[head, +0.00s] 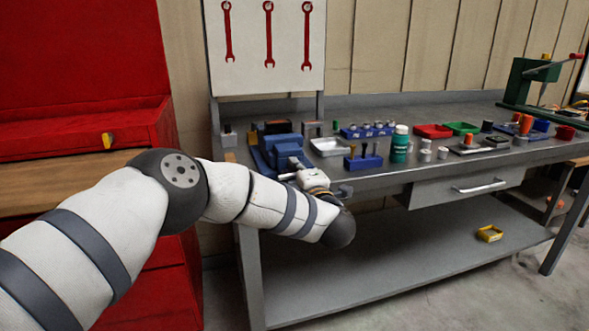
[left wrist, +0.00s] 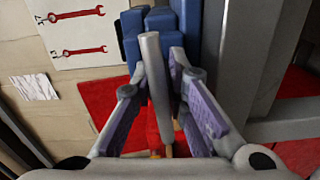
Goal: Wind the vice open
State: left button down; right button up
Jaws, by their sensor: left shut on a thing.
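The blue vice (head: 272,142) stands at the left end of the grey workbench. Its grey handle bar (left wrist: 156,85) shows in the left wrist view, running lengthwise between my fingers, with the blue vice body (left wrist: 150,22) behind it. My left gripper (head: 297,176) is at the front of the vice, shut on the handle bar. In the left wrist view its two purple-padded fingers (left wrist: 158,66) lie on either side of the bar. In the head view my wrist and arm hide most of the handle. The opening between the vice jaws cannot be made out. My right gripper is out of view.
A blue block with upright tools (head: 363,161), a green bottle (head: 400,143) and small trays (head: 433,131) stand on the bench right of the vice. A red cabinet (head: 85,140) is at the left.

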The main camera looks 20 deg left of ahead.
pick_arm(q)
jog(key=shift+f+m, duration=0.15)
jog(key=shift+m, duration=0.45)
jog(key=c, duration=1.6)
grip_release()
jog(key=shift+s, duration=0.1)
jog(key=shift+o, duration=0.2)
jog(key=shift+s+d, duration=0.25)
jog(key=v, duration=1.1)
